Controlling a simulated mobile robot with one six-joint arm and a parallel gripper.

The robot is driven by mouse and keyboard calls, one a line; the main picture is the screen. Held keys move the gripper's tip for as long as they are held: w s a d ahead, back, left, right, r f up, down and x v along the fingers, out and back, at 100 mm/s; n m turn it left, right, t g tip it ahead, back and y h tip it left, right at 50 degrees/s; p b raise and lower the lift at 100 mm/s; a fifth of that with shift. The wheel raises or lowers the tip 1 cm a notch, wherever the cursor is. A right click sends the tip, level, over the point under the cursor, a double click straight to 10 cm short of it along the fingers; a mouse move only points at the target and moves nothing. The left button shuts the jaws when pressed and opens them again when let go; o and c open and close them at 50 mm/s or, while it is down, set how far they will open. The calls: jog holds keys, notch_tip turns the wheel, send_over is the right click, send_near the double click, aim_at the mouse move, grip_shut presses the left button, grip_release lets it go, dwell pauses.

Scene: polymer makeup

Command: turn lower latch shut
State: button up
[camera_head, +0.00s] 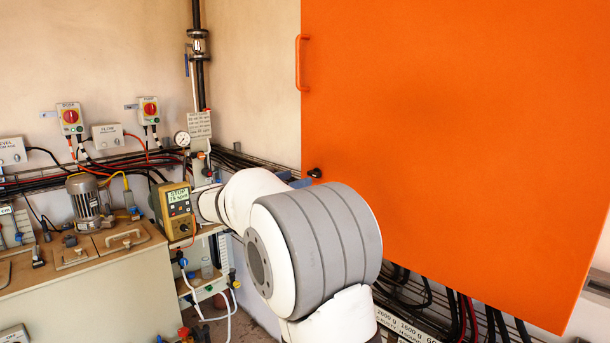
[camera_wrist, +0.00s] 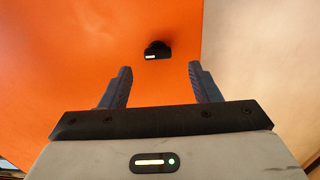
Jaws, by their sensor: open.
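The lower latch (camera_wrist: 158,49) is a small black knob or handle with a pale mark, on the orange door near its edge. It also shows in the head view (camera_head: 315,172), at the door's lower left. My gripper (camera_wrist: 161,67) is open and empty in the wrist view. Its two dark fingers stand wide apart, with the latch beyond the tips and between their lines, and no contact is visible. In the head view my arm hides most of the gripper. The latch's exact turn is hard to tell.
The orange door (camera_head: 450,120) fills the right, with an orange handle (camera_head: 300,62) high on its left edge. Cables run below it. At left are a bench with a motor (camera_head: 86,203), a yellow meter box (camera_head: 174,210) and a vertical pipe (camera_head: 200,85).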

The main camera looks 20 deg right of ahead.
aim_at(310, 174)
jog(key=p+x, duration=0.1)
jog(key=x, duration=0.4)
